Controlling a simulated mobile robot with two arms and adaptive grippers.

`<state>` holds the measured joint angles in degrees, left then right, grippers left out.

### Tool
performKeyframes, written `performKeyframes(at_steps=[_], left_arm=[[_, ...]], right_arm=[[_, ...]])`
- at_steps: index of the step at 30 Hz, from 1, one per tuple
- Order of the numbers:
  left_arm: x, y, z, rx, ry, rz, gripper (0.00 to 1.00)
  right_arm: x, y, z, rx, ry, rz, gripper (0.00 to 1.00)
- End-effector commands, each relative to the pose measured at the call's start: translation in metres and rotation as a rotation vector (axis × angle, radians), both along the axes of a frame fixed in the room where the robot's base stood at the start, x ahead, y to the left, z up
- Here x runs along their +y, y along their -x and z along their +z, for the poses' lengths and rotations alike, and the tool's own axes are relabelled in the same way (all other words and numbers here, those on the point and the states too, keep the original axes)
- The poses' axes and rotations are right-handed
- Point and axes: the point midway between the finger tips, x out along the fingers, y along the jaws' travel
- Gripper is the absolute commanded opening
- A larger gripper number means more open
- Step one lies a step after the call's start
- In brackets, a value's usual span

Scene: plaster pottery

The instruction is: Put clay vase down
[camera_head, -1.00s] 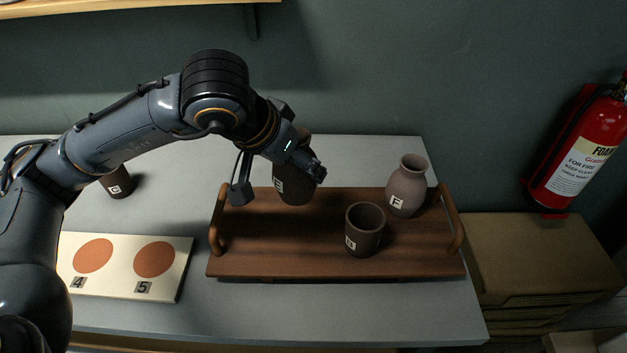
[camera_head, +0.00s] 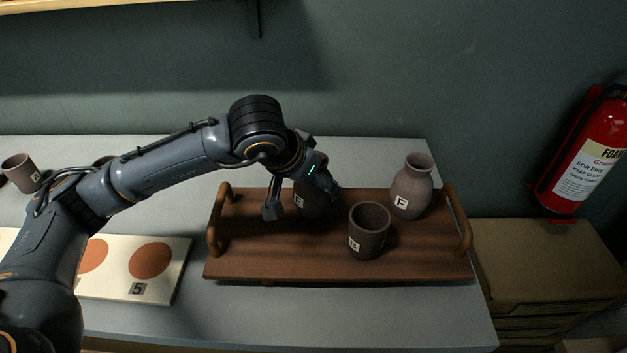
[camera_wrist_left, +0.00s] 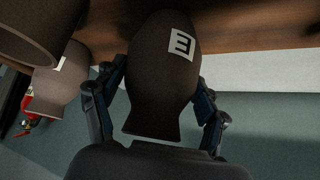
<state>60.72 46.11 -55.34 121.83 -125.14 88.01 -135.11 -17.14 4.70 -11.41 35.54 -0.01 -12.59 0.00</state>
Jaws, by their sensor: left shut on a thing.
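A dark brown clay vase labelled E (camera_head: 314,205) is at the back left of the wooden tray (camera_head: 260,262), partly hidden by my left gripper (camera_head: 304,200). In the left wrist view the vase (camera_wrist_left: 160,85) fills the middle, and the left gripper (camera_wrist_left: 155,112) has its fingers on both sides of it, shut on it. The vase is over the tray's surface; I cannot tell if its base touches. A brown cup labelled B (camera_head: 368,230) and a lighter vase labelled F (camera_head: 411,188) stand upright on the tray to the right. My right gripper is not in view.
The tray has raised handles at its left (camera_head: 217,218) and right ends. A pale board with orange circles (camera_head: 175,262) lies left of it. A cup labelled A (camera_head: 21,172) stands at the far left. A fire extinguisher (camera_head: 588,150) hangs at right.

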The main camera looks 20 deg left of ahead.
Motion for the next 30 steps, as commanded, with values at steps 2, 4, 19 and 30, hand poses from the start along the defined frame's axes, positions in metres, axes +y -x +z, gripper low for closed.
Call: performKeyframes(at_steps=[2,4,19,30], left_arm=[[0.000,0.000,-0.001,-0.003,0.001,0.000,0.26],[0.000,0.000,-0.003,-0.003,0.001,0.000,0.26],[0.000,0.000,-0.002,0.001,-0.001,0.001,0.95],[0.010,0.025,0.045,-0.008,-0.001,0.002,0.95]], right_arm=[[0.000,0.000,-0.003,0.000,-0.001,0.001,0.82],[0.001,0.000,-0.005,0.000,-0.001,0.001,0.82],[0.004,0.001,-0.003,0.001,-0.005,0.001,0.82],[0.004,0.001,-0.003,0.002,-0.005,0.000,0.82]])
